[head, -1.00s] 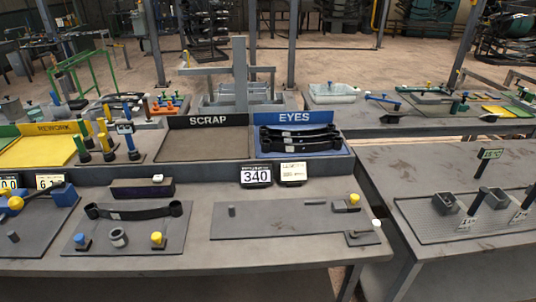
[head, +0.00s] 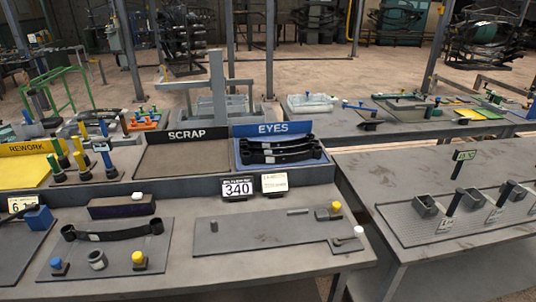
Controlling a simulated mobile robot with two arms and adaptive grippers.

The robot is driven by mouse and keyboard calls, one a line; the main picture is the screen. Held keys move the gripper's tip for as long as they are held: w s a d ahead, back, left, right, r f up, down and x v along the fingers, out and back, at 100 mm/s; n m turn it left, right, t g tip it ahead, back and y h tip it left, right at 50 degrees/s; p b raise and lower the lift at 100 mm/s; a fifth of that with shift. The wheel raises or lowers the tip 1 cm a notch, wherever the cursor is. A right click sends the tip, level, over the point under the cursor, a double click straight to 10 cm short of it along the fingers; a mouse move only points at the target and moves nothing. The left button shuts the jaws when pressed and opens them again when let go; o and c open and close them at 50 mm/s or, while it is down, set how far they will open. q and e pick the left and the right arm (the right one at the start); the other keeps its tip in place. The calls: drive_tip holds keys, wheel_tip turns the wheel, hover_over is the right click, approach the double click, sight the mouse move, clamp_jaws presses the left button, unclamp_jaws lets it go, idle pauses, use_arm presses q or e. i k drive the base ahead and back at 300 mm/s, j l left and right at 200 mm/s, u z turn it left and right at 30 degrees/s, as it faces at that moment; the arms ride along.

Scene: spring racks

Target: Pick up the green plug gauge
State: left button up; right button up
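Neither of my grippers is in view.
The SCRAP tray (head: 147,175) looks empty; the blue EYES tray (head: 239,163) holds black leaf springs. A spring (head: 112,233) lies on the front left plate. The right table (head: 372,165) carries grey cups.

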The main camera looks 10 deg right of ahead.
sight(58, 172)
drive_tip(key=z, duration=0.25)
drive_tip(key=u, duration=1.35)
